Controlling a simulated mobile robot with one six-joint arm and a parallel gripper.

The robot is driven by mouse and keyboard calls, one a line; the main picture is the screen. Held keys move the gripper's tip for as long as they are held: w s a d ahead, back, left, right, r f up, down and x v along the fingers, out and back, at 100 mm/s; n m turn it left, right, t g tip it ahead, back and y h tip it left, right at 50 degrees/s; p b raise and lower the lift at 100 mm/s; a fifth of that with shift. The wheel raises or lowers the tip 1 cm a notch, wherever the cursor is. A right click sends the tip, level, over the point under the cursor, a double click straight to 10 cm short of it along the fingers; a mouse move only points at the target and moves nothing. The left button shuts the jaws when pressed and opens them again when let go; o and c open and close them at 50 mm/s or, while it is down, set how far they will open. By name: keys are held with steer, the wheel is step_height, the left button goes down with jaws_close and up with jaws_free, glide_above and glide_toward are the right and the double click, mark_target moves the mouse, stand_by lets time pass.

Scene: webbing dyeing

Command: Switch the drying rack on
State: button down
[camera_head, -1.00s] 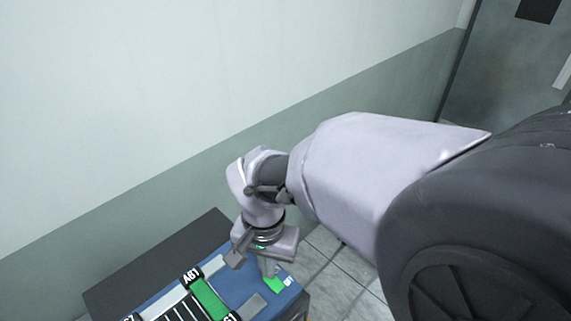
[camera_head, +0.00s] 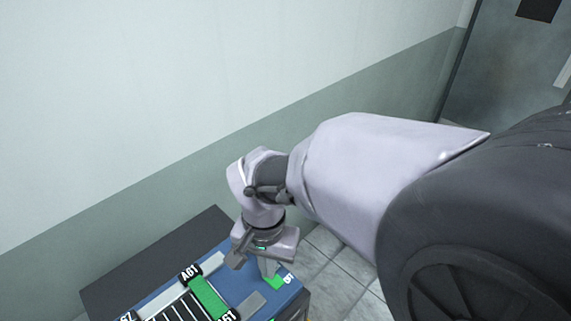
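The drying rack (camera_head: 148,301) is a blue-topped unit with pale rails and dark slats at the bottom, cut off by the picture's lower edge. My gripper (camera_head: 252,264) points down over that corner. Its two fingers are apart, with nothing seen between them. The right finger is just above the green patch and partly covers it; I cannot tell whether they touch.
A dark grey surface (camera_head: 150,258) runs along the rack's far side, by the two-tone wall (camera_head: 150,190). A grey plate (camera_head: 251,303) lies beside the green strip. Tiled floor (camera_head: 335,262) is open to the right. A grey door (camera_head: 510,65) stands at the upper right.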

step_height(320, 180, up, 7)
steer(key=p, duration=0.5)
steer(key=s+d+r+m+t+y, duration=0.1)
steer(key=s+d+r+t, duration=0.1)
steer(key=d+r+t, duration=0.4)
steer(key=s+d+r+m+t+y, duration=0.1)
steer(key=s+d+r, duration=0.2)
steer(key=d+r, duration=0.6)
step_height(320, 180, down, 41)
steer(key=s+d+g+b, duration=0.1)
steer(key=s+b, duration=0.1)
steer(key=b, duration=3.4)
steer(key=shift+f+b, duration=0.2)
steer(key=shift+b, duration=0.2)
steer(key=w+a+r+m+g+p, duration=0.1)
steer(key=a+r+p, duration=0.4)
steer(key=r+p, duration=0.6)
steer(key=w+a+r+m+g+h+p, duration=0.1)
steer(key=w+a+r+g+p, duration=0.2)
steer(key=r+p, duration=0.8)
steer(key=w+a+r+m+g+h+p, duration=0.1)
steer(key=a+r+p, duration=0.7)
steer(key=p, duration=1)
step_height(320, 180, up, 4)
steer(key=shift+w+f+m+g, duration=0.25)
steer(key=shift+w+m+g, duration=0.3)
steer(key=shift+w, duration=0.4)
